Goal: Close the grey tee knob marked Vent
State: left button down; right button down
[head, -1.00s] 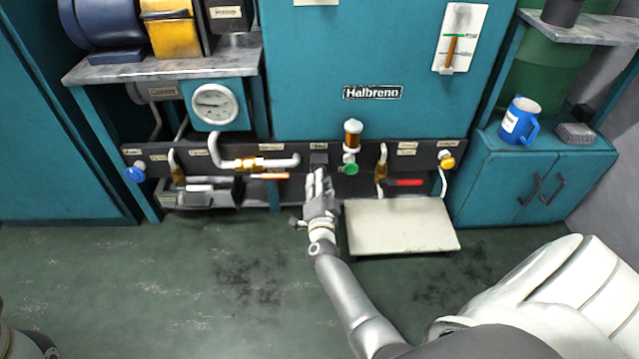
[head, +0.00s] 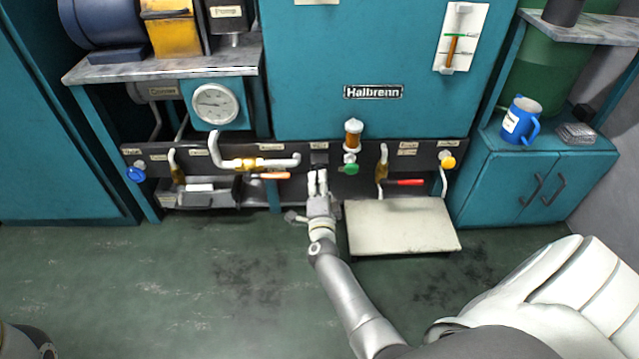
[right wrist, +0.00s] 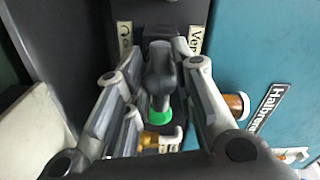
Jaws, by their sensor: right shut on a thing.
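The grey tee knob (right wrist: 161,72) shows in the right wrist view as a dark bar between my right gripper's fingers. It sits by a partly hidden label reading "Ver" (right wrist: 196,42). My right gripper (head: 317,180) is shut on the knob, with one finger on each side of it. In the head view the gripper is below the dark block (head: 319,158) at the middle of the black valve panel, and it hides the knob. How far the knob is turned I cannot tell. My left gripper is not in view.
A green knob (head: 349,169) below an amber-topped fitting is just right of the gripper. A pale step (head: 402,226) stands below right. The floor in front is clear.

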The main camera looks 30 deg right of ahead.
jog(key=shift+f, duration=0.1)
jog(key=c, duration=1.2)
grip_release()
jog(key=shift+o, duration=0.2)
jog(key=shift+s, duration=0.1)
jog(key=v, duration=0.7)
jog(key=shift+s+a, duration=0.1)
jog(key=shift+s, duration=0.05)
